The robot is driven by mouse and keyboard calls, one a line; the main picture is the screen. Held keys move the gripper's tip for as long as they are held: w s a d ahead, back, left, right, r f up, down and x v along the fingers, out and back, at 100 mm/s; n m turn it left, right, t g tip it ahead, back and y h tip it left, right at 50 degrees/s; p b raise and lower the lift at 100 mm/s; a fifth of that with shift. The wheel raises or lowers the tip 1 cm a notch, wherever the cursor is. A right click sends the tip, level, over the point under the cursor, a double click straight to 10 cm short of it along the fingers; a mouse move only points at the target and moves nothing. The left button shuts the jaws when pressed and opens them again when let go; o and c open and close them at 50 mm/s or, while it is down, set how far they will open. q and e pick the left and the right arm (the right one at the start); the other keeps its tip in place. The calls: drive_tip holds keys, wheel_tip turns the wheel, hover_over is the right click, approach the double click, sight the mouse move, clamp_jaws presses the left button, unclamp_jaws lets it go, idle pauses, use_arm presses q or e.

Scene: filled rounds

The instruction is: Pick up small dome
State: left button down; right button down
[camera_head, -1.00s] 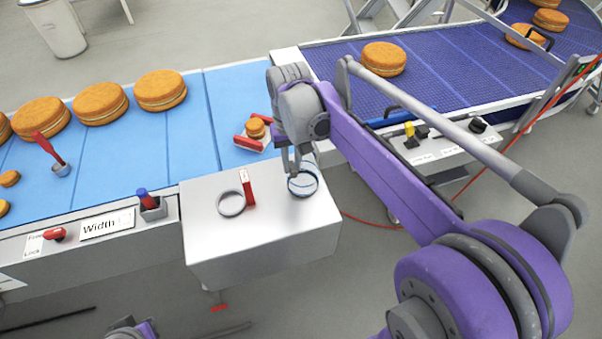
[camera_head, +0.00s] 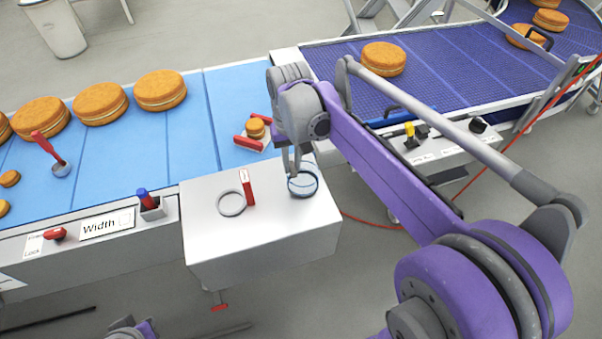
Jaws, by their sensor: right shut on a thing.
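The small dome (camera_head: 304,186) looks like a clear, dark-rimmed round cover at the right end of the metal box top (camera_head: 270,228). My right gripper (camera_head: 293,171) points down at the dome's far left edge and is shut on it. The fingers hide part of that edge. The dome is at or very close to the box top; I cannot tell whether it touches. Only a piece of my left arm shows at the bottom edge; its gripper is out of view.
A grey ring (camera_head: 231,203) and a red-handled tool (camera_head: 247,188) lie left of the dome. A small filled round (camera_head: 256,128) sits by red pieces on the blue belt (camera_head: 235,95). Larger rounds (camera_head: 160,90) stand left. A purple belt (camera_head: 440,75) runs behind my right arm.

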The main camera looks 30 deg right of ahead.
idle(0.6)
use_arm(q)
drive_tip(key=shift+w+r, duration=0.15)
drive_tip(key=shift+r, duration=0.2)
use_arm(e)
wheel_tip(320, 180, up, 10)
drive_tip(key=shift+w, duration=0.1)
idle(0.4)
